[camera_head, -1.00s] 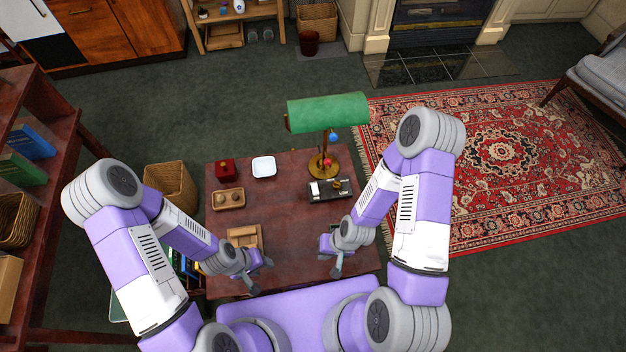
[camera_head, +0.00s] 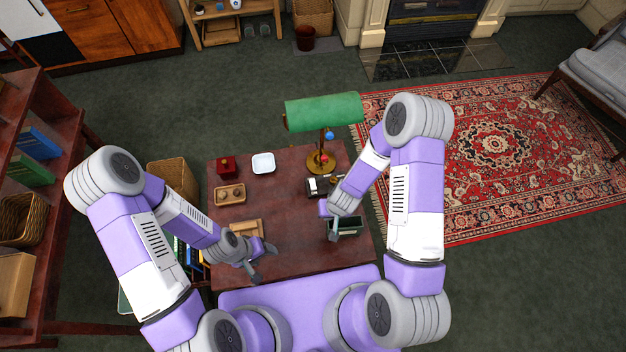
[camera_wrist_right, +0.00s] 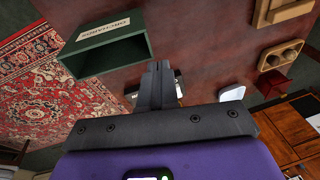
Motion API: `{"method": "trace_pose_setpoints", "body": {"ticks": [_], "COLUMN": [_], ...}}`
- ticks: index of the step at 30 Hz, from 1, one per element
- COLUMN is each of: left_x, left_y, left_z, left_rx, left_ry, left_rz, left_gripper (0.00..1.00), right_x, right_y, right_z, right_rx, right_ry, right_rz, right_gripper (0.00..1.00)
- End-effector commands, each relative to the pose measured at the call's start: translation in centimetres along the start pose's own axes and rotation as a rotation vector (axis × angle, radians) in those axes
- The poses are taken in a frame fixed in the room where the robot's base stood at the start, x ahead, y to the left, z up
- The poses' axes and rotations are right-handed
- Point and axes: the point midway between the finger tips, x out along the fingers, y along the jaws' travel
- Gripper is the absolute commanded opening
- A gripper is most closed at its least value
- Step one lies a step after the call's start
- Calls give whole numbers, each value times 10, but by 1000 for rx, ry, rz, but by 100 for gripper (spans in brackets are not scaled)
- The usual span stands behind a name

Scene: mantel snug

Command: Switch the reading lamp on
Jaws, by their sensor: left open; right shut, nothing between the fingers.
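The reading lamp has a green shade (camera_head: 323,111) on a brass stem and a round brass base (camera_head: 321,166), at the back right of the desk (camera_head: 285,235). A blue ball (camera_head: 329,136) and a red ball (camera_head: 324,156) show below the shade. I see no glow from the lamp. My right gripper (camera_head: 334,235) is over the desk's right side, in front of the lamp and apart from it. In the right wrist view its fingers (camera_wrist_right: 158,82) are shut and empty. My left gripper (camera_head: 263,263) is open and empty over the desk's front edge.
An open dark green box (camera_head: 349,226) is beside my right gripper; its label shows in the wrist view (camera_wrist_right: 110,45). A red box (camera_head: 226,164), white dish (camera_head: 263,163) and wooden tray (camera_head: 229,194) are left.

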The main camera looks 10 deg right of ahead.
Motion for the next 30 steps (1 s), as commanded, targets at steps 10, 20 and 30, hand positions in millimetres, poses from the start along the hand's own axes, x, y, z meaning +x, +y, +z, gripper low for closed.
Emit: {"method": "trace_pose_setpoints", "body": {"ticks": [10,20,30], "left_x": [3,3,4], "left_y": [-2,-1,-2], "left_z": [0,0,0], "left_rx": [-1,-1,-1], "left_ry": [-1,-1,0], "left_rz": [-1,-1,0], "left_gripper": [62,62,62], "right_x": [-9,-18,-16], "right_y": [-24,-42,-42], "right_z": [-106,-134,-133], "right_rx": [-114,-147,-147], "right_ry": [115,136,134], "right_rz": [124,126,126], "right_gripper": [0,0,0]}}
